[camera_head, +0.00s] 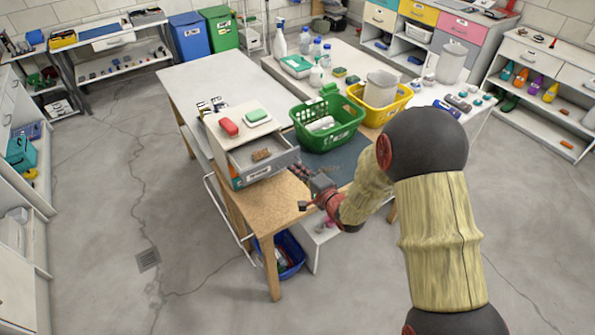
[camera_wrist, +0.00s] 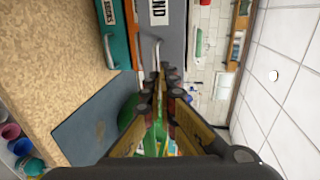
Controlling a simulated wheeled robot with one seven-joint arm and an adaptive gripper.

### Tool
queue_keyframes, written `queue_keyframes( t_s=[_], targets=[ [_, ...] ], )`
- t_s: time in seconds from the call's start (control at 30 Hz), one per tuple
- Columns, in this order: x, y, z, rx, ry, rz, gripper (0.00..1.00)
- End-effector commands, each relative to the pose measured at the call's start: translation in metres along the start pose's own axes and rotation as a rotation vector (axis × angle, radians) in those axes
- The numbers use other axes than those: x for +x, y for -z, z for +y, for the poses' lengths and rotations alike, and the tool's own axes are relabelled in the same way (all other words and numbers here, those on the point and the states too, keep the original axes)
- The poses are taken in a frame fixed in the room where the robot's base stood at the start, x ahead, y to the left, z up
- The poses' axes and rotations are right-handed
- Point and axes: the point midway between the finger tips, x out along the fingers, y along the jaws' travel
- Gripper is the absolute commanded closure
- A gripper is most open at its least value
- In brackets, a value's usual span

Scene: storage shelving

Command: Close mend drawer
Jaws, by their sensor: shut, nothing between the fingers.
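The mend drawer (camera_head: 262,160) is the grey top drawer of a small white cabinet (camera_head: 212,135) on the wooden table. It is pulled out, and a brown item lies inside. In the wrist view its grey front (camera_wrist: 174,28) has a label partly reading "ND" and a pale handle (camera_wrist: 157,50). My gripper (camera_head: 299,172) is at the right of the drawer's front. In the wrist view my gripper (camera_wrist: 162,76) is shut and empty, with its fingertips close to the drawer's handle. I cannot tell whether they touch.
A teal drawer (camera_wrist: 114,35) lies below the mend drawer. A red item (camera_head: 228,127) and a green-and-white item (camera_head: 257,116) lie on the cabinet. A green basket (camera_head: 328,131) stands close by on a dark mat (camera_head: 340,163). The table's front corner (camera_head: 270,220) is bare.

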Motion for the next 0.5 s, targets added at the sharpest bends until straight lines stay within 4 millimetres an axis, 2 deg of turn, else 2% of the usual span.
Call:
queue_keyframes(
  t_s=[0.07, 0.17, 0.4, 0.5],
  targets=[
    [0.003, 0.0, -0.001, -0.001, 0.001, 0.0, 1.0],
    [0.017, -0.001, -0.004, -0.003, 0.002, -0.002, 1.0],
    [0.083, -0.002, -0.017, -0.002, 0.002, -0.002, 1.0],
    [0.105, -0.002, -0.021, -0.001, 0.002, -0.002, 1.0]
  ],
)
